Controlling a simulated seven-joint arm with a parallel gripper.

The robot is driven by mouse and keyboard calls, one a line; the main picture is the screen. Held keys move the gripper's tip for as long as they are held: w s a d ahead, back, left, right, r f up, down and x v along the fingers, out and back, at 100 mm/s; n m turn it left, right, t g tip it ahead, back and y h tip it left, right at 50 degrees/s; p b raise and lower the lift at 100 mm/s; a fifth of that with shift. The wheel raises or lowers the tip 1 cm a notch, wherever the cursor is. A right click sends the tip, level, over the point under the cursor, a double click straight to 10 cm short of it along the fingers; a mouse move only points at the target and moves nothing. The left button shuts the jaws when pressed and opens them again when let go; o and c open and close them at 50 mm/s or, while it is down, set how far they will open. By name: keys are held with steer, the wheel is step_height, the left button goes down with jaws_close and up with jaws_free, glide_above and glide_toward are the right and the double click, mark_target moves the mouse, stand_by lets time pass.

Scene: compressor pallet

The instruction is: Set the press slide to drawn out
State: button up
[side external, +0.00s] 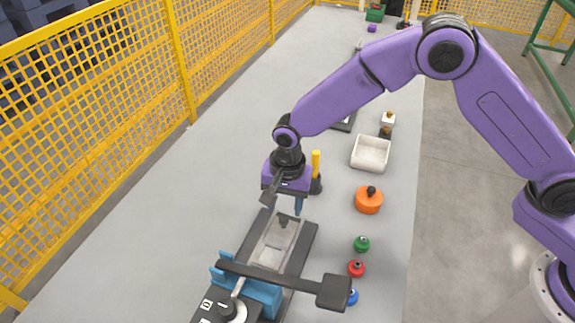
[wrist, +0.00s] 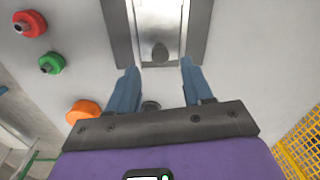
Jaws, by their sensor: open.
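The press slide (side external: 271,257) is a pale metal plate between two dark rails, with a dark knob (side external: 284,221) at its far end. In the wrist view the slide (wrist: 158,14) lies at the top, and its knob (wrist: 159,52) appears between my fingertips in the picture. My gripper (side external: 291,210) is open, pointing down over the knob end of the slide; it also shows in the wrist view (wrist: 160,66) with blue fingers spread and nothing held. Whether the fingers are down at knob height I cannot tell. The blue press body (side external: 262,293) stands over the slide's near end.
A black press lever (side external: 285,279) crosses above the blue body, ending in a block at right. Red (side external: 356,268), green (side external: 362,243) and blue (side external: 351,297) knobbed pieces and an orange pot (side external: 369,200) stand right. A yellow-handled tool (side external: 316,165) is close behind my gripper. The left table is clear.

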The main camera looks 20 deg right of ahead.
step_height(320, 180, up, 14)
steer(key=shift+s+d+f, duration=0.15)
steer(key=shift+d+f, duration=0.05)
steer(key=shift+d, duration=0.05)
stand_by(0.5)
steer(key=s+d+r+n, duration=0.3)
steer(key=s+d+n, duration=1.6)
steer(key=s+d, duration=0.8)
steer(key=shift+d+n, duration=0.4)
steer(key=shift+d, duration=0.1)
stand_by(0.4)
